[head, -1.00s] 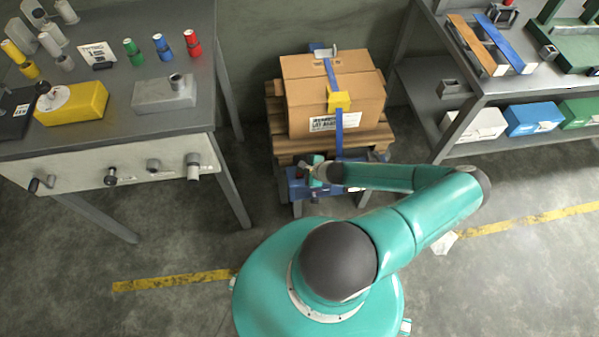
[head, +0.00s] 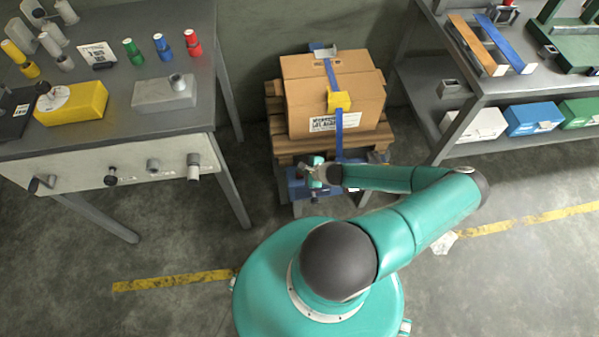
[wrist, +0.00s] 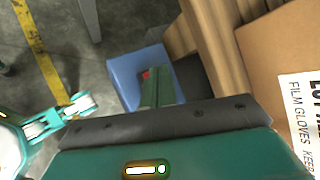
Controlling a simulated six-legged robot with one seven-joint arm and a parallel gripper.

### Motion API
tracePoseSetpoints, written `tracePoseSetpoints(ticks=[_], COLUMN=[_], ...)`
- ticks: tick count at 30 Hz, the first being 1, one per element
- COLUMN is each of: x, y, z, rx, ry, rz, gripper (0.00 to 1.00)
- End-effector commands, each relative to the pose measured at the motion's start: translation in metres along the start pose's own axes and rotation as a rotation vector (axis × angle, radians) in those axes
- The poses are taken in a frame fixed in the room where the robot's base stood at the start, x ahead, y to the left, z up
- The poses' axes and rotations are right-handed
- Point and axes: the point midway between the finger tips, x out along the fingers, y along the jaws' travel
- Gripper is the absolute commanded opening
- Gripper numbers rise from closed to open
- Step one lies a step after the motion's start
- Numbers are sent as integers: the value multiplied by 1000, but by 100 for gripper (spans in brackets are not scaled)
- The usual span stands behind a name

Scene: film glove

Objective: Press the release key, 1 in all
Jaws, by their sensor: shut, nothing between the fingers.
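A small red part (wrist: 146,74), which may be the release key, shows on a blue box (wrist: 128,72) in the wrist view. The blue box also shows in the head view (head: 296,189), low in front of the pallet. My gripper (wrist: 157,76) is shut and empty, its green fingers pointing down over the blue box close beside the red part. In the head view my gripper (head: 316,172) is over the box's top. I cannot tell whether the fingertips touch anything. My fingers and wrist hide part of the box.
A strapped cardboard box (head: 300,100) stands on a wooden pallet (head: 290,150) right behind the blue box. A grey workbench (head: 120,125) with spools and bottles is at left. A shelf rack (head: 440,105) with coloured bins is at right.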

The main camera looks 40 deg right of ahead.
Motion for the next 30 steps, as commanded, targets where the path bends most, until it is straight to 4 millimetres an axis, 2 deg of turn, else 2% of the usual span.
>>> tracePoseSetpoints(ticks=[14,30], x=[1,-12], y=[1,-8], z=[-1,7], rx=[0,0], ry=[1,1], rz=[1,0], gripper=[0,0])
